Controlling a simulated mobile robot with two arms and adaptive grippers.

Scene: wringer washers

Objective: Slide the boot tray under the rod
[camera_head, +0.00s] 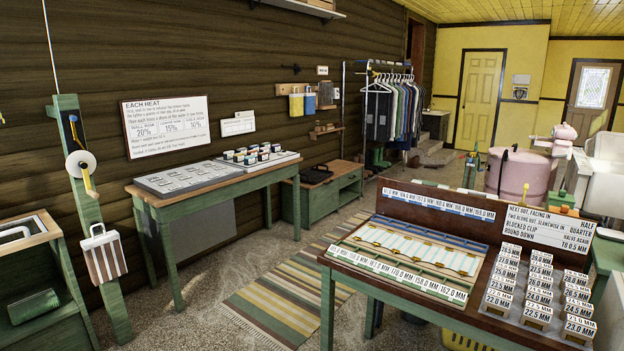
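The rod (356,63) is the top bar of a metal clothes rack against the dark wood wall at the back. Several garments (390,107) hang from it on hangers. Dark shapes, perhaps boots (379,158), stand on the floor below the garments; they are too small to tell clearly. I cannot make out a boot tray there for sure. A dark, flat object (316,174) lies on a low green bench (322,200) left of the rack; I cannot tell what it is. Neither of my grippers is in view.
A green table with number blocks (345,277) fills the right foreground. Another green table (190,208) stands along the left wall. A striped rug (285,297) lies between them on speckled floor. A pink washer (513,176) stands right of the rack. Open floor (352,214) leads toward the rack.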

